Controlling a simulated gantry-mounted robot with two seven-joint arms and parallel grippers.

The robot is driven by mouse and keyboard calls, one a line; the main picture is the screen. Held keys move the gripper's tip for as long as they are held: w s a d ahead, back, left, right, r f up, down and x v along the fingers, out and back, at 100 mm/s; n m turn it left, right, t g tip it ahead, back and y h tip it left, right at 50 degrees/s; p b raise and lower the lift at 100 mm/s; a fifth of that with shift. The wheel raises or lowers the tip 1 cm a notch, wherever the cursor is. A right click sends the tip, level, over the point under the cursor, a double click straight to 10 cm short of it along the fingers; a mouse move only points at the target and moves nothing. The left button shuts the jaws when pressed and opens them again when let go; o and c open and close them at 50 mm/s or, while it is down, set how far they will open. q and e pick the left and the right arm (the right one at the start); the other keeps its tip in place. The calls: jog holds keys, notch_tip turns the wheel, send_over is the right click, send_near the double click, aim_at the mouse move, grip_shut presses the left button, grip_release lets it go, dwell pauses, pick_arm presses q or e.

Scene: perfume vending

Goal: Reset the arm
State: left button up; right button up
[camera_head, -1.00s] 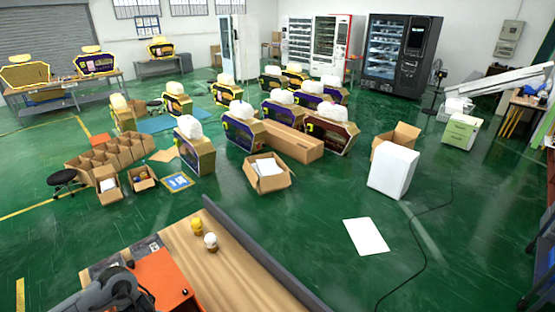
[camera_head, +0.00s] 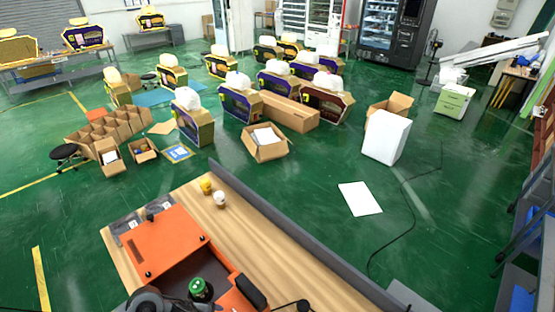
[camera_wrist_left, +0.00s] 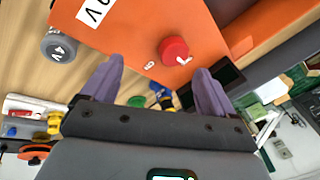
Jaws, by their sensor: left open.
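My left gripper (camera_wrist_left: 158,85) is open in the left wrist view, with its two purple-grey fingers apart and nothing between them. Beyond the fingers is an orange surface (camera_wrist_left: 130,30) with a red round knob (camera_wrist_left: 173,50) and a white label. In the head view my left arm shows only as a dark rounded part at the bottom edge; its fingers are hidden or out of frame. My right gripper is not in view.
An orange machine (camera_head: 165,240) with a dark recess and a green-topped item (camera_head: 200,289) stands on the wooden table (camera_head: 240,235). Yellow (camera_head: 206,186) and white-topped (camera_head: 219,198) small items stand at its back. A grey rail (camera_head: 285,233) edges the table.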

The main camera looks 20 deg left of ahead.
pick_arm(q)
jog(key=s+d+r+n+t+p, duration=0.2)
jog(key=d+r+n, duration=0.45)
jog(key=d, duration=0.35)
jog(key=s+a+r+n+g, duration=0.1)
jog(key=s+r+n, duration=0.1)
jog(key=s+n, duration=0.2)
jog(key=s+a+r+n+g+y, duration=0.1)
jog(key=s+a+r+n, duration=0.1)
jog(key=s, duration=0.5)
jog(key=shift+a+r+n+p, duration=0.15)
jog(key=shift+r+n+p, duration=0.15)
jog(key=shift+r+n, duration=0.5)
jog(key=shift+w, duration=0.1)
jog(key=shift+c, duration=0.2)
